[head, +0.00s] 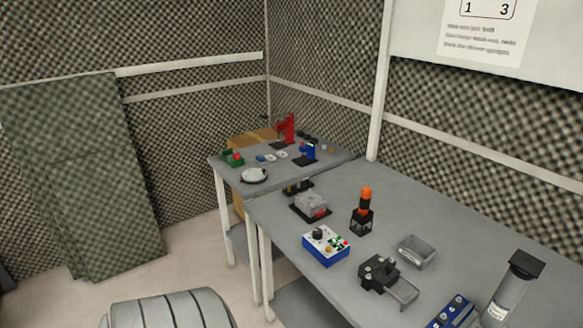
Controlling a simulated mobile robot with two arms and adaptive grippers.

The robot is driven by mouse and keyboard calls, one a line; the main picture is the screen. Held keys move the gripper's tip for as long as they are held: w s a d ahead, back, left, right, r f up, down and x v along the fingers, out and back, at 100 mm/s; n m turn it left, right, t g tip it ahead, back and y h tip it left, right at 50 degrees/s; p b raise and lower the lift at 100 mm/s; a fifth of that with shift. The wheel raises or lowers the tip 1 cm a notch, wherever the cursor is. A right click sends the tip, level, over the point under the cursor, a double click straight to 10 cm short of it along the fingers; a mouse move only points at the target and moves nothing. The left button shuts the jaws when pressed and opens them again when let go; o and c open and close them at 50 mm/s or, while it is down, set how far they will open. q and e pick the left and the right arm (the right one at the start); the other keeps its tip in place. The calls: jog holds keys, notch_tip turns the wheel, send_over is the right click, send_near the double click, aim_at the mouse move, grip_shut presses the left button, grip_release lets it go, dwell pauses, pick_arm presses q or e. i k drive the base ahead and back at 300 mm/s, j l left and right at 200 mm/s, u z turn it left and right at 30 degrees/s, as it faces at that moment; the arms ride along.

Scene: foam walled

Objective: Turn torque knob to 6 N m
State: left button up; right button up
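A blue box with a white top panel (326,246) stands near the left edge of the near bench. A black knob (318,233) sits at the back left of its panel, with small green and red controls beside it. The knob's scale and pointer are too small to read. Behind it to the right, an orange and black upright tool (365,205) stands in a black frame. I cannot tell from the picture which of these bears the torque marks. Neither of my grippers is in view.
The near grey bench (460,232) also carries a grey open tray (416,251), a black clamp-like fixture (381,271), a grey block on a dark base (311,205) and a clear cylinder (512,285). A farther bench (215,160) holds red, blue and green devices. Floor shows at left.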

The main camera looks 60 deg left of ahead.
aim_at(317, 232)
jog(key=u, duration=1.6)
